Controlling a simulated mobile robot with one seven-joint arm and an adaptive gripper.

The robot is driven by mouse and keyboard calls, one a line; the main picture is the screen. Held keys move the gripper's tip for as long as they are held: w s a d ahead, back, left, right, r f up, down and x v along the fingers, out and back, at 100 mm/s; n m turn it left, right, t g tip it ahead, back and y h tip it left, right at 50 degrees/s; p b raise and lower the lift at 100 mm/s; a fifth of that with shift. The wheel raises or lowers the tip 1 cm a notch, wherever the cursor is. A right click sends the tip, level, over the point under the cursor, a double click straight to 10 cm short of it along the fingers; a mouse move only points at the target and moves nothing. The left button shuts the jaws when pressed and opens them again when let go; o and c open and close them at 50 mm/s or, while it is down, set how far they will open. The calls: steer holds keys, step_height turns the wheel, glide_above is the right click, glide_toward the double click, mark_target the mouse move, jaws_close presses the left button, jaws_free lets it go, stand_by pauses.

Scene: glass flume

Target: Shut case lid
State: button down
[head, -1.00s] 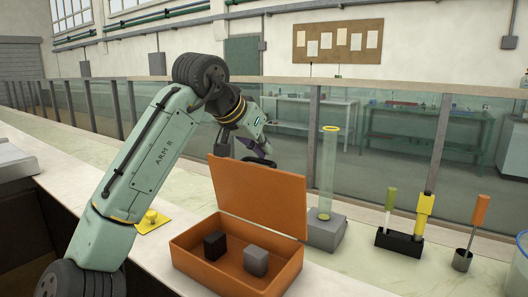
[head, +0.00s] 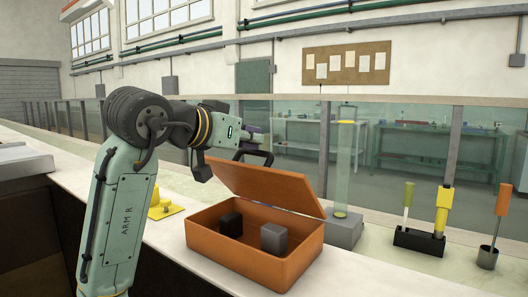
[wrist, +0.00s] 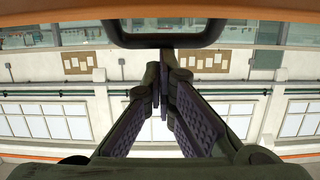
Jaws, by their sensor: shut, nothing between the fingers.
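The orange case (head: 255,262) stands on the pale counter with its inside in view. Its lid (head: 265,187) is partly open, hinged at the far side and leaning forward over the case. A black loop handle (head: 268,155) shows above the lid's top edge; it also spans the top of the wrist view (wrist: 165,41), below an orange edge. My gripper (head: 262,138), with purple fingers, is just above and behind the lid's top edge, near the handle. In the wrist view its fingers (wrist: 164,78) are shut and empty. Whether they touch the lid or handle I cannot tell.
Inside the case lie a black block (head: 231,224) and a grey block (head: 274,238). A clear cylinder on a grey base (head: 343,232) stands close behind the case. A tool holder (head: 419,241), a cup (head: 487,258) and a yellow piece (head: 163,207) are nearby. Counter in front is clear.

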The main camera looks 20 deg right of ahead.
steer(key=s+a+f+t+h+b, duration=0.4)
steer(key=s+a+f+h+b, duration=0.2)
steer(key=f+b, duration=0.5)
steer(key=shift+a+f+t+b, duration=0.4)
steer(key=shift+a+b, duration=0.45)
steer(key=shift+b, duration=1.6)
steer(key=shift+s, duration=0.1)
steer(key=shift+r, duration=0.1)
